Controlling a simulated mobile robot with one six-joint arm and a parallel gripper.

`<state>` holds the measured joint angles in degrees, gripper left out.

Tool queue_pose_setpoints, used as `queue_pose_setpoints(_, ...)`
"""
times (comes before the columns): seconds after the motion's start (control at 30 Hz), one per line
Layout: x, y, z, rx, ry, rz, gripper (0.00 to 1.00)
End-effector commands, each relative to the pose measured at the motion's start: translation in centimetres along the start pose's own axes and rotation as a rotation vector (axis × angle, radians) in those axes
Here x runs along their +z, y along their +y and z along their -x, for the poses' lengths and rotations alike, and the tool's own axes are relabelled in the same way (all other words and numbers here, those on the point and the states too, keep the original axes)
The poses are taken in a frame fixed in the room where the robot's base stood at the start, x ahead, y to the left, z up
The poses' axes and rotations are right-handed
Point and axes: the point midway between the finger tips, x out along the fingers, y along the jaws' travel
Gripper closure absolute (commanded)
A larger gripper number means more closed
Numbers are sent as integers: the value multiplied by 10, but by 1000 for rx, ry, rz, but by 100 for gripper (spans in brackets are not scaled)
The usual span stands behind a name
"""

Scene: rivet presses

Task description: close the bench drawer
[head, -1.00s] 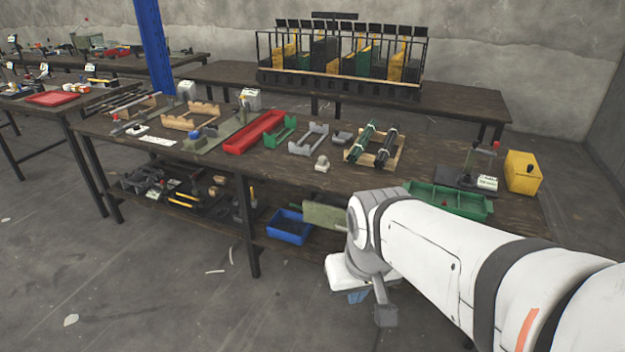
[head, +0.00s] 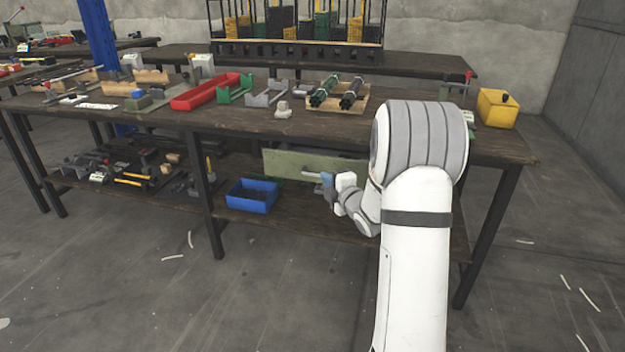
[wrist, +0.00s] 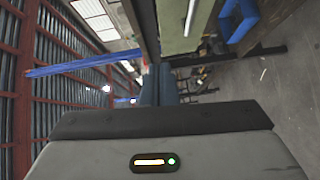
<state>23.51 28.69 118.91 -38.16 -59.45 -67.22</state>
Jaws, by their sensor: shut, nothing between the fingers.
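The bench drawer has a pale green front (head: 285,163) with a light bar handle (head: 312,176), under the front edge of the bench top. How far it stands out from the bench is hard to tell. My gripper (head: 326,181) is shut and empty, in front of the drawer front near the handle's right end. I cannot tell whether it touches. In the wrist view my closed blue-grey fingers (wrist: 160,83) point toward the bench, with the green drawer front (wrist: 178,28) just beyond and to the right. My arm covers the area right of the drawer.
A blue bin (head: 252,196) sits on the lower shelf left of the drawer. The bench top (head: 225,121) above carries a red tray (head: 212,92), a wooden cradle with dark rods (head: 350,94) and a yellow box (head: 497,108). A bench leg (head: 207,195) stands left. The floor in front is open.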

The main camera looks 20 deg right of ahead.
Motion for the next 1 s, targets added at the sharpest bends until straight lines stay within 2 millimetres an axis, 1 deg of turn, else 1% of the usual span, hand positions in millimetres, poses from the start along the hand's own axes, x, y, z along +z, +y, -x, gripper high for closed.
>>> queue_pose_setpoints(0.03,4,-14,-2,24,15,22,100)
queue_pose_setpoints(0.17,5,-17,-5,62,43,60,100)
queue_pose_setpoints(0.27,4,-17,-14,68,47,66,100)
queue_pose_setpoints(0.37,3,-16,-29,68,47,64,100)
queue_pose_setpoints(0.6,1,-13,-81,68,46,63,100)
queue_pose_setpoints(0.73,0,-11,-107,67,45,62,100)
queue_pose_setpoints(0.8,12,-10,-114,67,41,62,100)
queue_pose_setpoints(1.0,25,-7,-128,66,41,62,100)
